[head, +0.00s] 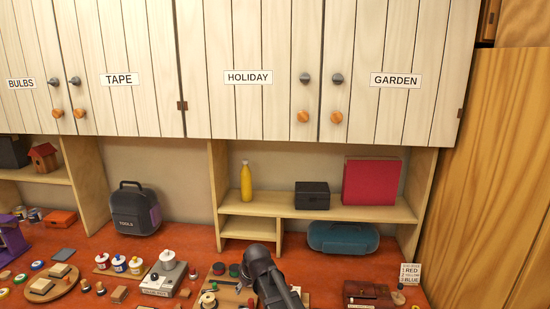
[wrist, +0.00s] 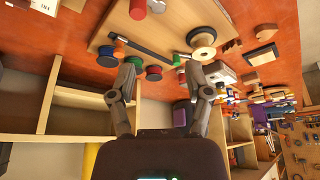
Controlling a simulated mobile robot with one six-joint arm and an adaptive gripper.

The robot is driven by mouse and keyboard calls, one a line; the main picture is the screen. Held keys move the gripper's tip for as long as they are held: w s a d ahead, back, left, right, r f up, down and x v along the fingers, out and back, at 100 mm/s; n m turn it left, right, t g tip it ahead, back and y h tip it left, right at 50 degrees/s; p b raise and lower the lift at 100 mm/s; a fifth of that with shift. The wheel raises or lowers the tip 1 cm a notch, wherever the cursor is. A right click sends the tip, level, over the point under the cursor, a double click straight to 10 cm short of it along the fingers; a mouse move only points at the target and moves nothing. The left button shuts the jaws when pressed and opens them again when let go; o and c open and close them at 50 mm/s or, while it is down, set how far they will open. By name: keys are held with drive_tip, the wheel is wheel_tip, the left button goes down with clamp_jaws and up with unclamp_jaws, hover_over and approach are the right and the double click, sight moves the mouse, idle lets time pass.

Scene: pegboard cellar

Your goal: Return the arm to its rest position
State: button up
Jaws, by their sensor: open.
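My gripper (wrist: 162,72) is open in the wrist view, its two dark fingers apart with nothing held between them. I cannot tell how far the fingers are from these. In the head view my dark arm (head: 268,275) rises from the bottom edge, over the orange-red bench (head: 210,247). It hides part of the board, and the fingers are not clearly visible there.
Cubbies hold a yellow bottle (head: 246,182), a black box (head: 312,195), a red binder (head: 371,181) and a teal case (head: 343,237). A dark tool bag (head: 135,209) stands left. A grey device (head: 165,274) and a brown case (head: 369,294) flank my arm. Closed cabinets (head: 270,60) hang above.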

drive_tip(key=s+d+f+m+g+h+b, duration=0.1)
drive_tip(key=s+d+f+m+b, duration=0.1)
drive_tip(key=s+d, duration=0.3)
drive_tip(key=s+d+f+m+g+h+b, duration=0.1)
drive_tip(key=s+d+f+m+b, duration=0.2)
drive_tip(key=d, duration=0.9)
drive_tip(key=s+d+f+m+g+b, duration=0.1)
drive_tip(key=s+d+f+m+b, duration=0.1)
drive_tip(key=s+d+f+b, duration=0.3)
drive_tip(key=shift+s+d+f+m+h, duration=0.15)
drive_tip(key=shift+s+d+f, duration=0.1)
drive_tip(key=shift+s+d, duration=0.45)
drive_tip(key=shift+s+d+f+m+h, duration=0.1)
drive_tip(key=shift+s+d+f, duration=0.15)
drive_tip(key=shift+s+d, duration=0.45)
drive_tip(key=shift+s+d+f+m+h, duration=0.15)
drive_tip(key=shift+s+d+f, duration=0.1)
drive_tip(key=shift+s+d, duration=0.45)
drive_tip(key=shift+w+d, duration=0.15)
